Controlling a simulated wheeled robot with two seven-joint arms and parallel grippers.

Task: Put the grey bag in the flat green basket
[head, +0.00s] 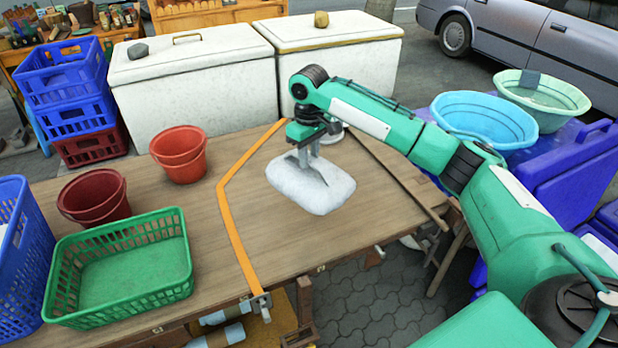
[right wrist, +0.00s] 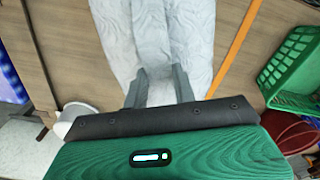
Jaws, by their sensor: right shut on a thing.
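The grey bag (head: 297,197), pale and pillow-like, lies on the right part of the wooden table in the head view. It also fills the upper middle of the right wrist view (right wrist: 190,35). My right gripper (head: 311,165) points down onto the bag's top and is shut on it. Its fingers show against the bag in the right wrist view (right wrist: 160,76). The flat green basket (head: 128,308) stands at the table's front left, with no contents visible. Its edge shows in the right wrist view (right wrist: 290,60). My left gripper is not in view.
An orange strap (head: 232,228) crosses the table (head: 200,212) between bag and basket. Two red buckets (head: 180,155) (head: 95,198) stand behind the basket. A blue crate (head: 22,250) is at its left. White chests (head: 195,85) stand beyond the table; blue and green basins (head: 485,118) (head: 545,95) are at right.

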